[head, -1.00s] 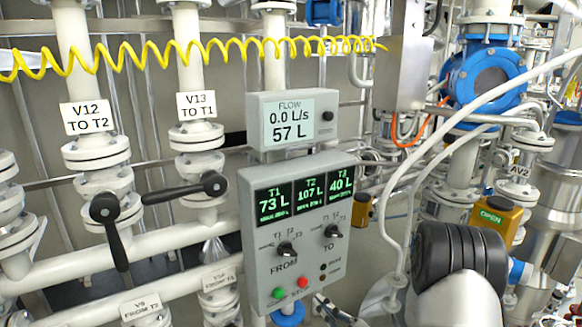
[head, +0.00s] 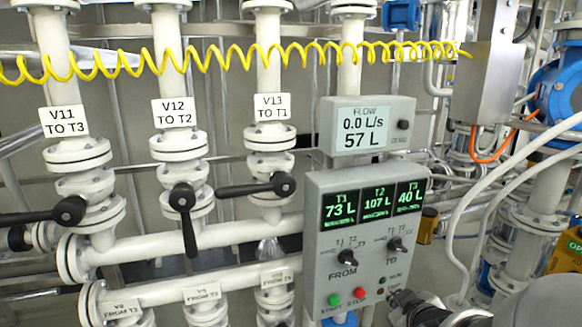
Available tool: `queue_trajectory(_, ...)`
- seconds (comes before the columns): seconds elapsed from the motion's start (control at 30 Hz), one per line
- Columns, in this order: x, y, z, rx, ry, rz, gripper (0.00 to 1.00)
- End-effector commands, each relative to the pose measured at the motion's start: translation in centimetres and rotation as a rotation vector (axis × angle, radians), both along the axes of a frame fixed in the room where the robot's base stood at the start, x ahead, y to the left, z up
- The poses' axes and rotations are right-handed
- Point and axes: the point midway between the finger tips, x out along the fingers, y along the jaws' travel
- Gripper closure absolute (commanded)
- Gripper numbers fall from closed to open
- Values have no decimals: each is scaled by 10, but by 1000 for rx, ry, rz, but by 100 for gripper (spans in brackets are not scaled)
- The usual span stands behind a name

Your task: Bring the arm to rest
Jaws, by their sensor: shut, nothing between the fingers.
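The control panel (head: 365,240) reads T1 73 L, T2 107 L, T3 40 L. The flow meter (head: 365,127) above reads 0.0 L/s, 57 L. Black valve levers (head: 183,215) stick out at left. A yellow coiled hose (head: 230,57) crosses above. White hoses (head: 495,180) hang at right.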

Motion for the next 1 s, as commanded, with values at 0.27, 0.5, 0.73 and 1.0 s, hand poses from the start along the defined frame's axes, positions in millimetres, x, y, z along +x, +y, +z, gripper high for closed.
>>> queue_trajectory(0.27, -120, 35, 46, 186, 232, -257, 100)
queue_trajectory(0.5, -224, 78, 52, 357, 431, -355, 100)
queue_trajectory(0.73, -259, 92, 51, 404, 507, -374, 100)
queue_trajectory(1.0, -259, 92, 51, 404, 509, -374, 100)
